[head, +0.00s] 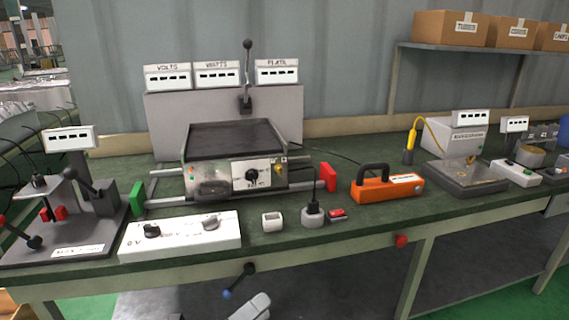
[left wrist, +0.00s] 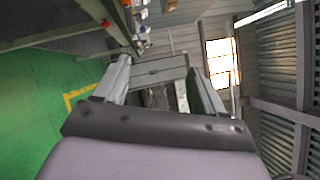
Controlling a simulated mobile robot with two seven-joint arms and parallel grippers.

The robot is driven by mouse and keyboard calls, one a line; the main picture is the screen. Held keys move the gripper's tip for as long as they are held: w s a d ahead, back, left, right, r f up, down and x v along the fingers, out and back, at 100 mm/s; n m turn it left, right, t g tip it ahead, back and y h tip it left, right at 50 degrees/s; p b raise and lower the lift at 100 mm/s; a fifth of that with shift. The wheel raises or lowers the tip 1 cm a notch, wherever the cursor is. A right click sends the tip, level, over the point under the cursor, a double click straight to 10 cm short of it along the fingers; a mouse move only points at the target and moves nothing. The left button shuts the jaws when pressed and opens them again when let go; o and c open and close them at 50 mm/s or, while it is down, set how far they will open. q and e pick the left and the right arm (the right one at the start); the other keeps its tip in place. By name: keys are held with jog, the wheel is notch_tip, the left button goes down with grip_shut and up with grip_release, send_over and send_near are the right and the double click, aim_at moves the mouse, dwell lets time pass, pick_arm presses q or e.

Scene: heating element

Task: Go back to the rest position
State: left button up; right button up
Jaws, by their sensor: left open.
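My left gripper shows in the left wrist view (left wrist: 160,78), with its two grey fingers spread apart. Nothing is clearly held between them; the grey shape beyond the fingers is hard to make out. In the head view, a pale grey part at the bottom edge (head: 250,307), below and in front of the workbench, looks like my left gripper. It is apart from everything on the bench. My right gripper is in neither view.
Green floor (left wrist: 40,120) lies beside the gripper.

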pick_arm(q)
jog(key=s+a+f+n+g+y, duration=0.1)
jog(key=s+a+f+n+y, duration=0.5)
jog(key=n, duration=0.8)
jog(key=s+a+f+n+g+y+p, duration=0.1)
jog(key=s+a+f+n+y, duration=0.5)
jog(key=n, duration=0.8)
jog(key=s+a+f+g, duration=0.1)
jog(key=s+a+f, duration=0.2)
jog(key=s+f, duration=0.1)
jog(key=shift+s+f+n+y, duration=0.15)
jog(key=shift+f+n+y, duration=0.25)
jog(key=shift+f, duration=0.3)
